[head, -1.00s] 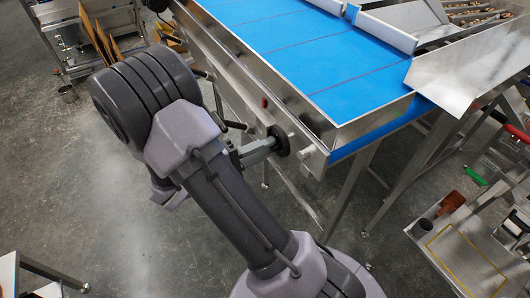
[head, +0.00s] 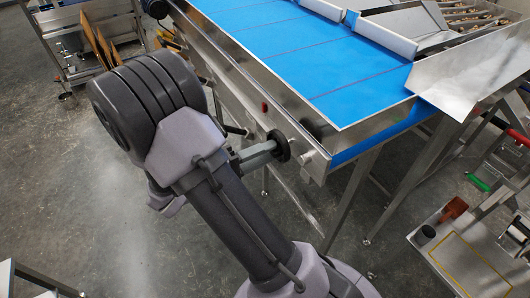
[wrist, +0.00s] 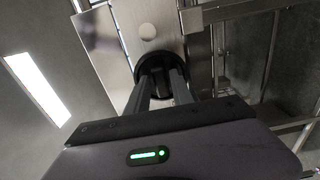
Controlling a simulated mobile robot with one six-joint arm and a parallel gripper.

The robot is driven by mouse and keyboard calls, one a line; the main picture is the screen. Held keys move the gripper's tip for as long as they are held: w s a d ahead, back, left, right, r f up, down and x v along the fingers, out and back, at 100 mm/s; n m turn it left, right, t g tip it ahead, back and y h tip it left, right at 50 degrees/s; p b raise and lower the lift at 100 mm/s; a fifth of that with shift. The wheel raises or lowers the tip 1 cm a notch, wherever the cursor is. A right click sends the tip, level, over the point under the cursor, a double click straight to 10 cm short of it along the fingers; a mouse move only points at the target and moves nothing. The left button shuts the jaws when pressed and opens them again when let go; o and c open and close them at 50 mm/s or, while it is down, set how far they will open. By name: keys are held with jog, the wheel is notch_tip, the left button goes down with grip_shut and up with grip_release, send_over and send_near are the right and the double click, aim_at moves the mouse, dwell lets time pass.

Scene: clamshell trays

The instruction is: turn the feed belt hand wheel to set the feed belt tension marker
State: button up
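The hand wheel (head: 280,146) is a dark round disc on the near side of the feed belt frame, close to its corner. My gripper (head: 268,149) reaches it from the left, with its tips at the wheel. In the wrist view, the two dark fingers of my gripper (wrist: 162,78) run up to the hand wheel (wrist: 153,60) and look closed on its middle, with a gap between them. The fingers hide part of the wheel. The blue feed belt (head: 310,55) lies above. I cannot make out the tension marker in either view.
A round metal knob (head: 308,157) sits on the frame just right of the wheel; it also shows in the wrist view (wrist: 147,32). A small red part (head: 265,107) is on the belt's side. A tray stand (head: 425,257) is at lower right.

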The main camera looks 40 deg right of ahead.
jog(key=shift+o, duration=0.7)
jog(key=shift+a, duration=0.1)
jog(key=v, duration=1.7)
jog(key=shift+w+p, duration=0.15)
jog(key=shift+p, duration=0.2)
jog(key=shift+a, duration=0.1)
